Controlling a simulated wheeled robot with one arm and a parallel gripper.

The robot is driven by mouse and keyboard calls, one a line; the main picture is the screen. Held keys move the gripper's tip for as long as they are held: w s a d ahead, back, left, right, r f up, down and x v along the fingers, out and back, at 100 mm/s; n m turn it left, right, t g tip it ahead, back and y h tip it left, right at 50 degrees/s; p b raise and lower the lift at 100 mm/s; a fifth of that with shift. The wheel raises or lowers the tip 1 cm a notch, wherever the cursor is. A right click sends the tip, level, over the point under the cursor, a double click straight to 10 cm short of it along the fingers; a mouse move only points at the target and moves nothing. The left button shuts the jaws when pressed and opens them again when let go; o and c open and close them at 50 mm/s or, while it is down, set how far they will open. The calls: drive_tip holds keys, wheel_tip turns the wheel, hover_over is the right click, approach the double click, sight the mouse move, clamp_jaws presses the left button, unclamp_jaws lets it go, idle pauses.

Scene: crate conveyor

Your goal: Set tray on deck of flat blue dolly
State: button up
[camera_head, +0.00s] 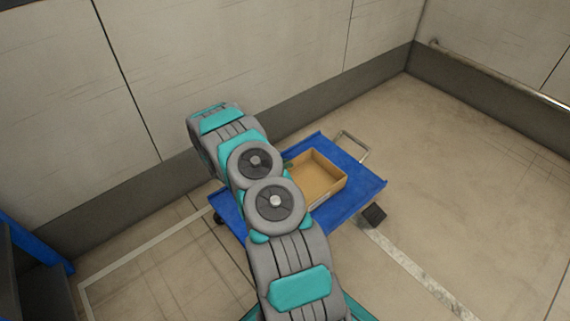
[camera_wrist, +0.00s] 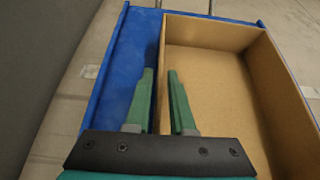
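The tray (camera_head: 329,195) is an open, shallow tan box. In the head view it rests on the deck of the flat blue dolly (camera_head: 362,190), its left part hidden behind my arm. In the wrist view the tray (camera_wrist: 212,30) lies on the blue deck (camera_wrist: 125,62), near the deck's far and right sides. My gripper (camera_wrist: 160,72) has its two green fingers apart, one on each side of the tray's left wall. Small gaps seem to show between fingers and wall. The tray looks empty. My gripper is mostly hidden in the head view.
The dolly has a grey push handle (camera_head: 353,146) at its far right end and a dark wheel (camera_head: 374,215) at the right corner. A wall stands behind it. A pale floor line (camera_head: 420,275) runs at the lower right. Floor to the right is clear.

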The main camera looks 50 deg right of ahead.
drive_tip(key=shift+o, duration=1)
drive_tip(key=shift+a+r, duration=0.1)
